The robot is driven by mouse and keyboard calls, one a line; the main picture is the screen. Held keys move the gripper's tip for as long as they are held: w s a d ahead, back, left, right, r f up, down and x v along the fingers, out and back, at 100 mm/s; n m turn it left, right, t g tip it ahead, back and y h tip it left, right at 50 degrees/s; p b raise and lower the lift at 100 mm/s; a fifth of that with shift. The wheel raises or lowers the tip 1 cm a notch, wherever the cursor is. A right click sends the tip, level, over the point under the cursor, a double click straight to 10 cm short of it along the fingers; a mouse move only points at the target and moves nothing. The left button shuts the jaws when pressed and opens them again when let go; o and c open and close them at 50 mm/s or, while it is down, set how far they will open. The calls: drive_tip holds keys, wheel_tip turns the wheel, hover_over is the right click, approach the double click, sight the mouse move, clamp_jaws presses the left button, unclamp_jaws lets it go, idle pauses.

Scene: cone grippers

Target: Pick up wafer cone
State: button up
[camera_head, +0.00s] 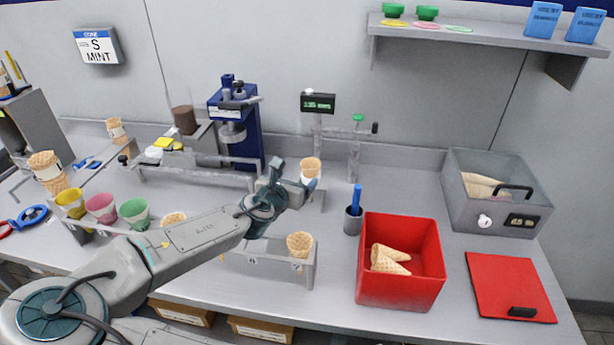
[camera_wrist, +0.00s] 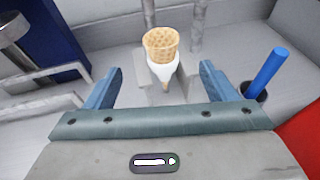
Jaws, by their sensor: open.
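A wafer cone (camera_head: 311,165) in a white sleeve stands upright in a grey stand near the middle of the bench. In the wrist view the cone (camera_wrist: 160,42) is straight ahead, its tip pointing down toward me. My gripper (camera_head: 295,178) is open and empty. In the wrist view its blue fingers (camera_wrist: 160,78) lie to the left and right of the cone's line, with clear space on both sides. The cone appears beyond the fingertips; the exact distance is hard to tell. More wafer cones (camera_head: 299,243) sit in a front rack, and two lie in a red bin (camera_head: 365,285).
A blue machine (camera_head: 250,140) and a grey rail (camera_head: 200,178) are to the left. A small display (camera_head: 318,102) rises behind. A grey lidded box (camera_head: 460,215) and red lid (camera_head: 506,275) are at right.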

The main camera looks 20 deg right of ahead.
sight(306, 170)
drive_tip(key=x, duration=0.8)
drive_tip(key=shift+w+d+p, duration=0.1)
drive_tip(key=shift+d+p, duration=0.1)
drive_tip(key=shift+p, duration=0.1)
drive_tip(key=shift+p+x, duration=0.55)
drive_tip(key=shift+x, duration=1.4)
drive_tip(key=shift+w+d, duration=0.4)
drive_tip(key=shift+d, duration=0.15)
drive_tip(key=c, duration=0.7)
